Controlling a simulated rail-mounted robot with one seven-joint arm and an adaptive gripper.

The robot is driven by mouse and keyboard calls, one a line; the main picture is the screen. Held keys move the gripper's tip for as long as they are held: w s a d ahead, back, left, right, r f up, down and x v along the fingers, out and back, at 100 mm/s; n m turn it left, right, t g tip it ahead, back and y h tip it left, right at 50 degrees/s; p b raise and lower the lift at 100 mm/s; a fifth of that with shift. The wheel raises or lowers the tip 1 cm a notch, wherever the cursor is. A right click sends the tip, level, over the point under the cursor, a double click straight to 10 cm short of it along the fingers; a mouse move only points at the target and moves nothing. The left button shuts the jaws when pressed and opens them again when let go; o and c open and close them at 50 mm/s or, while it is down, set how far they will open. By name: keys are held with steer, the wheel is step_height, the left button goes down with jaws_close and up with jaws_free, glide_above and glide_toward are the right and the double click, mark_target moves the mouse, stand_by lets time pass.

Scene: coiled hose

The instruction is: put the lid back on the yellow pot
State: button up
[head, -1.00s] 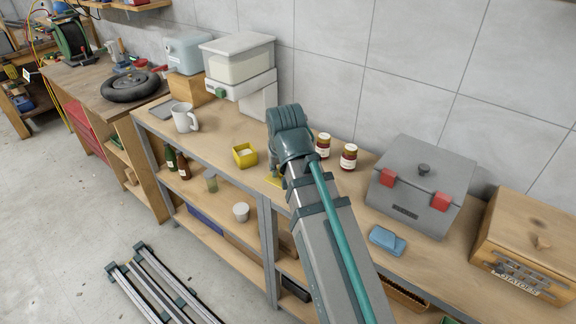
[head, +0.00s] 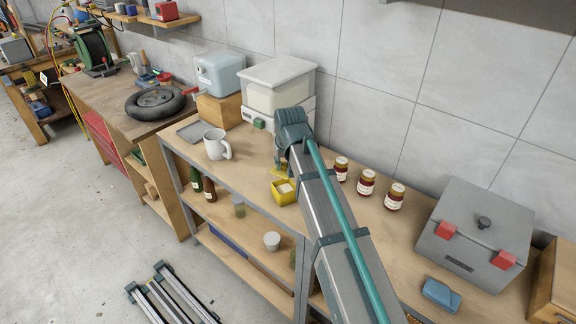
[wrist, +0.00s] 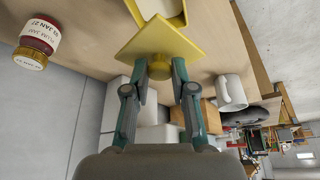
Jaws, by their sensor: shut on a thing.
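The yellow pot (head: 285,193) stands open on the wooden bench top near its front edge, with pale contents showing. Part of it also shows at the top of the wrist view (wrist: 181,22). My gripper (wrist: 160,68) is shut on the round knob of the square yellow lid (wrist: 150,42). In the head view the lid (head: 277,171) shows as a small yellow patch just behind the pot, mostly hidden by my gripper. The lid appears tilted and overlaps the pot's outline in the wrist view. I cannot tell whether they touch.
A white mug (head: 214,146) stands left of the pot. Several jam jars (head: 366,183) stand to the right, beyond my arm. A white-lidded container (head: 278,85) is behind. A grey box (head: 475,235) and a blue sponge (head: 440,295) are farther right.

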mark_target(285, 171)
steer(key=shift+s+f+b, duration=0.1)
steer(key=shift+f+b, duration=1.15)
steer(key=shift+f, duration=0.7)
steer(key=shift+f+b, duration=0.4)
steer(key=shift+f, duration=0.75)
steer(key=shift+f+p, duration=0.15)
steer(key=shift+p, duration=0.15)
stand_by(0.6)
steer(key=o, duration=1)
steer(key=shift+o, duration=0.3)
steer(key=o, duration=0.4)
steer(key=shift+o, duration=0.2)
